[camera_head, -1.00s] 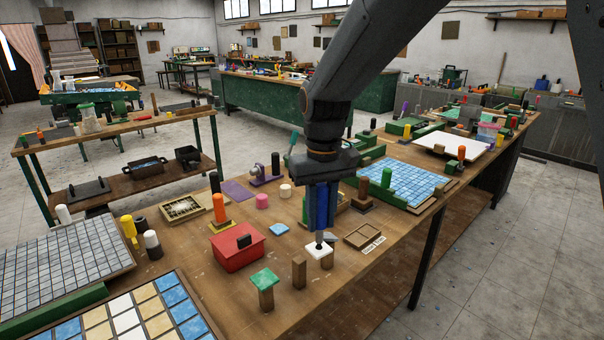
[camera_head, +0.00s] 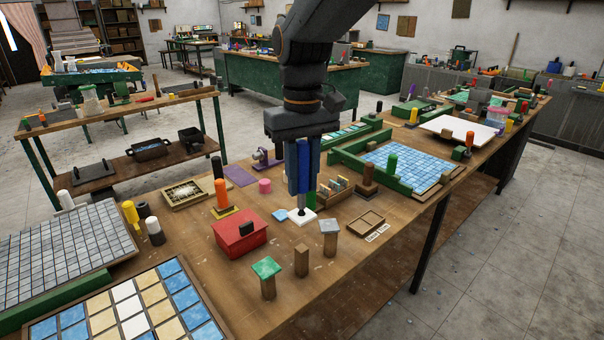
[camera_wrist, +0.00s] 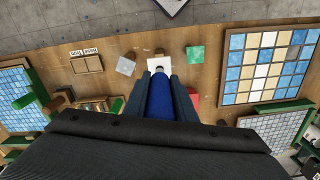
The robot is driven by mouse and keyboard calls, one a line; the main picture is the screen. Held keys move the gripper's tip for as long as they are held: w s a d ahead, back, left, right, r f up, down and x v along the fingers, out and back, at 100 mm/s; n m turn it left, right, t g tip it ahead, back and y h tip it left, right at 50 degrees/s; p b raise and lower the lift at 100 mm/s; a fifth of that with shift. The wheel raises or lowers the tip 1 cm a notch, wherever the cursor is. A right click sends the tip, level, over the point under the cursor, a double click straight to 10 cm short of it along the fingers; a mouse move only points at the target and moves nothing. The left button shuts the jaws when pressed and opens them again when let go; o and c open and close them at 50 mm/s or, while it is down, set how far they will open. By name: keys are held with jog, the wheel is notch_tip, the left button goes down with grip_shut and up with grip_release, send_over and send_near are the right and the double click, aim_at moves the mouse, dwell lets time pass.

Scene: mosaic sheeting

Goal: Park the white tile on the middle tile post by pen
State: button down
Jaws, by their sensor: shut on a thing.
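My gripper (camera_head: 298,195) is shut on an upright blue pen, which also shows in the wrist view (camera_wrist: 160,100). The white tile (camera_head: 302,216) is at the pen's lower tip and appears to touch it. It also shows in the wrist view (camera_wrist: 160,65). The head view does not make the tile's height above the bench clear. Three wooden posts stand in front of it. The middle tile post (camera_head: 301,262) has a bare top. The left post carries a green tile (camera_head: 266,267), the right post a grey tile (camera_head: 329,226).
A red box (camera_head: 240,236) with a black knob stands left of the posts. A blue tile (camera_head: 280,215) lies left of the white tile. A small wooden tray (camera_head: 366,223) lies right of the posts. A tile panel (camera_head: 135,305) lies at the front left.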

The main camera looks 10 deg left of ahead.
aim_at(303, 208)
jog(key=shift+f+b, duration=1.3)
jog(key=shift+f, duration=3.05)
jog(key=shift+f, duration=0.55)
jog(key=shift+r, duration=0.15)
jog(key=shift+r+p, duration=2.9)
jog(key=shift+r, duration=0.5)
